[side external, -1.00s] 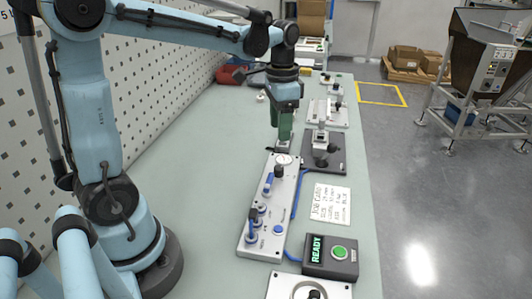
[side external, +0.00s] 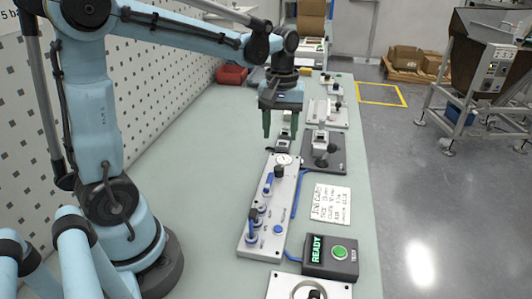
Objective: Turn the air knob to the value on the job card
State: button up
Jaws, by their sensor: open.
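The air panel (side external: 268,214) is a long light-grey plate on the bench. A black knob (side external: 279,171) stands near its far end, just in front of a small round white gauge (side external: 283,159); it looks like the air knob. The gauge reading is too small to tell. The white job card (side external: 331,204) lies flat to the right of the panel; its handwriting is too small to read surely. My gripper (side external: 280,133) is open and empty, its green fingers pointing down, spread left and right. It hangs above and beyond the far end of the panel, apart from the knob.
Blue levers and fittings (side external: 268,185) stick up from the panel. A dark box with a green READY display (side external: 330,257) sits at the near right. A dark fixture plate (side external: 335,160) stands right of my gripper. The bench left of the panel is clear.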

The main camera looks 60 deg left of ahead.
aim_at(279, 168)
notch_tip(279, 168, down, 11)
jog(key=shift+r, duration=0.2)
dwell(0.3)
jog(key=shift+c, duration=0.5)
grip_shut()
